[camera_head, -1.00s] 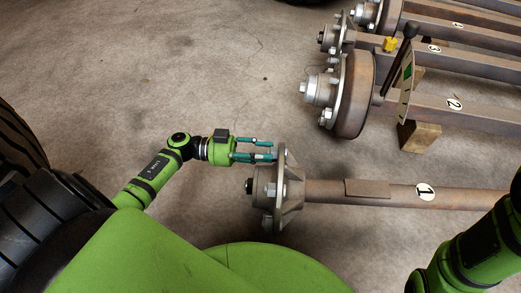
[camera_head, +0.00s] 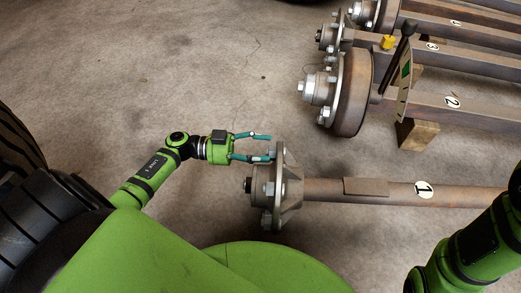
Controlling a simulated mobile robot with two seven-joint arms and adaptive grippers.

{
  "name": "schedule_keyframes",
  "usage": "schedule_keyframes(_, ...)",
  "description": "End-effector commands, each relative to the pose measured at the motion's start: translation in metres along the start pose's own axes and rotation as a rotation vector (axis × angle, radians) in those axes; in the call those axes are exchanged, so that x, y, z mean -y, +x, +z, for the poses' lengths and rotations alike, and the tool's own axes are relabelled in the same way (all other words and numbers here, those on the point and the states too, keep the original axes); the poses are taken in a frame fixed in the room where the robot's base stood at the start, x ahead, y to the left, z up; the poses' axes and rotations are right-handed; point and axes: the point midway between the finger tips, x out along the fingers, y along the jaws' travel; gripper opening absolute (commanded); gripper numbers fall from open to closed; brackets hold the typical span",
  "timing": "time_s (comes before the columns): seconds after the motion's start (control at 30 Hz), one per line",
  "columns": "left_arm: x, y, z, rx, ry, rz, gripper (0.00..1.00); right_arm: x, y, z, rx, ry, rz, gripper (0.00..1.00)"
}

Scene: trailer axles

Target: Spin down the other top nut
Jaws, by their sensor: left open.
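The axle (camera_head: 330,190) marked 1 lies across the lower middle, its hub flange (camera_head: 284,188) at its left end. Several nuts and studs ring the flange; one nut (camera_head: 269,188) shows on its left face, and another (camera_head: 266,220) at its lower edge. My left gripper (camera_head: 270,148) points right, at the flange's upper edge, with its fingers spread and nothing seen between them. The lower finger lies close to the flange top; I cannot tell if it touches. A top nut there is too small or hidden to make out. My right arm shows at lower right, its gripper out of view.
Axles marked 2 (camera_head: 475,107) and 3 (camera_head: 455,52) and others lie at upper right, with a brake drum (camera_head: 350,95) and a wooden block (camera_head: 417,134). A dark lever (camera_head: 397,58) stands there. The concrete floor (camera_head: 190,70) at upper left is clear.

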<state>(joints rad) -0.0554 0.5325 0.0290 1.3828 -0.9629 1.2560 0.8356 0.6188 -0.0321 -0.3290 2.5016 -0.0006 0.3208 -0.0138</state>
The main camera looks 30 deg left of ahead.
Motion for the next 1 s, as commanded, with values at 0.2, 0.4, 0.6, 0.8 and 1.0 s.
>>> schedule_keyframes(0.2,-0.001,-0.013,0.000,0.000,-0.003,0.003,0.59,-0.001,0.001,0.000,-0.002,0.001,0.003,0.40)
schedule_keyframes(0.4,0.000,-0.054,0.000,0.004,-0.002,0.002,0.59,0.000,0.001,0.000,-0.001,0.000,0.001,0.40)
schedule_keyframes(0.6,0.000,-0.094,0.001,0.005,-0.002,0.002,0.59,0.000,0.001,0.000,-0.001,0.000,0.001,0.40)
schedule_keyframes(0.8,0.000,-0.116,0.000,0.001,0.000,0.000,0.59,0.000,0.000,0.000,-0.001,0.000,0.001,0.40)
schedule_keyframes(1.0,0.000,-0.120,0.000,0.000,0.001,0.000,0.59,0.000,0.000,0.000,-0.001,0.000,0.000,0.40)
